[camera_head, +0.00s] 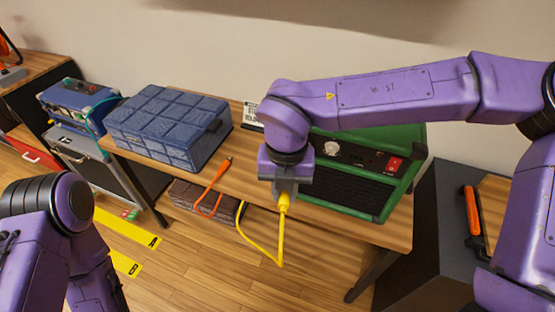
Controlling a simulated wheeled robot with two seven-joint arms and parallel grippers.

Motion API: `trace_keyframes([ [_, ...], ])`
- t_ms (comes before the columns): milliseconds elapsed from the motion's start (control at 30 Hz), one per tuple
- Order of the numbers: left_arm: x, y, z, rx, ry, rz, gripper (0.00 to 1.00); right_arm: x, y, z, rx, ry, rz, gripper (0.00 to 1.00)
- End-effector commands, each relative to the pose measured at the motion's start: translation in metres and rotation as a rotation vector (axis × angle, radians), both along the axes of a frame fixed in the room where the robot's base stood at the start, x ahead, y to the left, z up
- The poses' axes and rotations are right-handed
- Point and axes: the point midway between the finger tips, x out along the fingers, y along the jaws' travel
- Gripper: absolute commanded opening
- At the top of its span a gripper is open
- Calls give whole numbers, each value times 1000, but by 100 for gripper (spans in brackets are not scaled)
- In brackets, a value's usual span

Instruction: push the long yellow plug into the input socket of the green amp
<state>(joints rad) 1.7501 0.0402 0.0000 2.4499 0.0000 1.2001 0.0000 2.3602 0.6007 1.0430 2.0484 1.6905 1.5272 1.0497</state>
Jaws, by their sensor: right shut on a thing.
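The green amp (411,142) stands on the wooden table, right of the middle, with a dark front grille. Its control panel shows a pale round part and a red switch (395,164). My right arm crosses in front and hides its upper left part; I cannot make out the input socket. My right gripper (284,188) points down, shut on the yellow plug (283,203), in front of the amp's left side. The plug's yellow cable hangs in a loop below the table edge. The plug's tip is not clear. My left arm is at lower left; its gripper is not in view.
A blue quilted case (168,127) sits on the table's left part. An orange plug with its cable (219,176) lies by the front edge. A small sign (253,115) stands behind. A dark cabinet with an orange-handled tool (472,210) is at right. Open floor lies in front.

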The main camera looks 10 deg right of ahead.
Motion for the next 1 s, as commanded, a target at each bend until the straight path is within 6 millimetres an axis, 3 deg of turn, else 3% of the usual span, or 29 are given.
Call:
trace_keyframes([
  [100,0,0,5,0,0,0,100,-8,4,17,-5,3,-199,0],
  [200,0,0,6,0,0,0,100,-10,5,21,-6,4,-278,0],
  [1000,0,0,31,0,0,0,100,50,-35,22,-5,3,-293,0],
])
